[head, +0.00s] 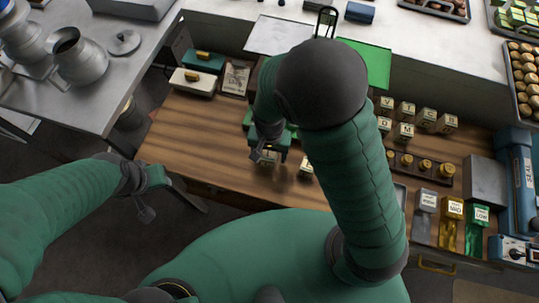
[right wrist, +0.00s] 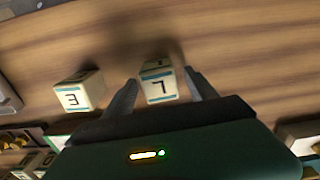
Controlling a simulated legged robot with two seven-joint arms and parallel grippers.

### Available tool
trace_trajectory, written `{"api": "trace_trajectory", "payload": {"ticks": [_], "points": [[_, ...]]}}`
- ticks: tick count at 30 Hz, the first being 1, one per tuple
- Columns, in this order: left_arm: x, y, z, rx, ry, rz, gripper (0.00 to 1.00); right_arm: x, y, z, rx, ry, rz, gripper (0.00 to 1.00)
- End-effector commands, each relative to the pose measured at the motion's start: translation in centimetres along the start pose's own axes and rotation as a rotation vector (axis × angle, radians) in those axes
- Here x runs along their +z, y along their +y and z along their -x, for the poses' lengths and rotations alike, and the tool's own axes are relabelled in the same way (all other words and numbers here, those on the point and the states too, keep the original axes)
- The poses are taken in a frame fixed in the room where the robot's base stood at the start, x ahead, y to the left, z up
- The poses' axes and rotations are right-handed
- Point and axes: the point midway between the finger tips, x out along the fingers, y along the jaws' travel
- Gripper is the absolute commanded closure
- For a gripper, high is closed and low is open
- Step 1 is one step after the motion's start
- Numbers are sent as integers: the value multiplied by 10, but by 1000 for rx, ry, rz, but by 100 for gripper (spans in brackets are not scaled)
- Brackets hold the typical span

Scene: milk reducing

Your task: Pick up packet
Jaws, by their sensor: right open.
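A small flat beige item with dark print, which looks like a packet (head: 235,78), lies at the back left of the wooden table in the head view. My right gripper (head: 266,150) is well in front of it, low over the table. In the right wrist view my right gripper (right wrist: 161,77) is open, its fingers on either side of a cream letter block (right wrist: 160,88) that looks like an L upside down. Whether the fingers touch the block I cannot tell. My left gripper (head: 150,185) hangs off the table's left front edge; its jaws are unclear.
Another letter block (right wrist: 80,92) lies left of the right gripper in the wrist view. Several letter blocks (head: 405,132) stand on the right, near a row of brass weights (head: 424,164). A green tray (head: 378,65) lies behind. A metal bench (head: 80,100) stands at left.

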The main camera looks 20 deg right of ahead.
Motion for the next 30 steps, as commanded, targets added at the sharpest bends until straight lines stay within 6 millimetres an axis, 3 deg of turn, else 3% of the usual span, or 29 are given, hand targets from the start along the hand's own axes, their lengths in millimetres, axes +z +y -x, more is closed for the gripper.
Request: {"api": "trace_trajectory", "payload": {"ticks": [2,16,25,30], "points": [[0,0,0,0,0,0,64,0,0,0,0,0,0,40],[0,0,0,0,0,0,64,0,0,0,1,-1,0,100],[0,0,0,0,0,0,64,0,0,2,1,-1,1,100],[0,0,0,0,0,0,64,0,0,16,-1,1,1,100]]}}
